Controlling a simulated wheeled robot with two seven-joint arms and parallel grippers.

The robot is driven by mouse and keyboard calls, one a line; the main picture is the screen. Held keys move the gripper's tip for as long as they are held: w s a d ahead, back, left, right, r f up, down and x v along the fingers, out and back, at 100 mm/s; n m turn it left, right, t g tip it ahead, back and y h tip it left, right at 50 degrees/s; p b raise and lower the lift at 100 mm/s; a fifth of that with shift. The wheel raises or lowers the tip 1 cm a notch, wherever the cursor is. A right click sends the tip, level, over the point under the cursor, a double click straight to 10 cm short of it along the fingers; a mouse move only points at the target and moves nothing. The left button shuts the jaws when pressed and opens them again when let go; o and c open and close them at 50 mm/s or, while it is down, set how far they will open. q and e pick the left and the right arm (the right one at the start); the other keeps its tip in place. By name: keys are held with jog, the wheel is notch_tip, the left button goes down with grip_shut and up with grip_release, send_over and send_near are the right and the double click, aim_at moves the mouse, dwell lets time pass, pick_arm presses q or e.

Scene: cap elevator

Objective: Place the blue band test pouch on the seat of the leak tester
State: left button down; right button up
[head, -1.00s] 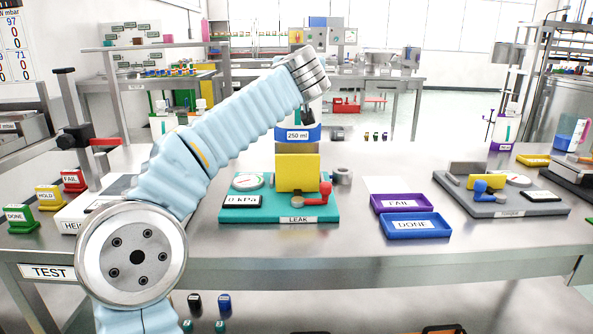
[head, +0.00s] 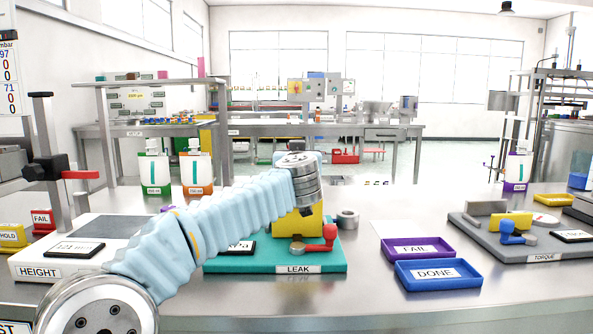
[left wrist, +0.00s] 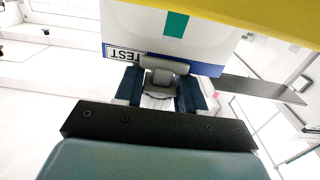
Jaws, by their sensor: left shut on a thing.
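In the left wrist view my left gripper (left wrist: 160,80) is shut on the blue band test pouch (left wrist: 140,22), a white body with a teal mark, a blue band and a TEST label. A yellow surface runs across the top of that view, close to the pouch. In the head view the leak tester is a teal base (head: 225,266) marked LEAK, with a yellow block (head: 290,224) and a red-handled part (head: 325,238). My left wrist hangs over the tester and hides the gripper, the pouch and the seat. My right gripper is out of view.
Right of the tester lie a purple FAIL tray (head: 436,252) and a blue DONE tray (head: 440,283). The grey TORQUE fixture (head: 480,238) is farther right. The HEIGHT gauge (head: 45,268) stands left. Green-band (head: 154,170) and orange-band (head: 197,170) pouches stand behind.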

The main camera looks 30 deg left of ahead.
pick_arm(q)
jog(key=shift+f, duration=0.35)
jog(key=c, duration=0.7)
grip_release()
jog(key=shift+o, duration=0.2)
jog(key=v, duration=1.2)
jog(key=shift+p, duration=0.3)
jog(key=shift+d, duration=0.1)
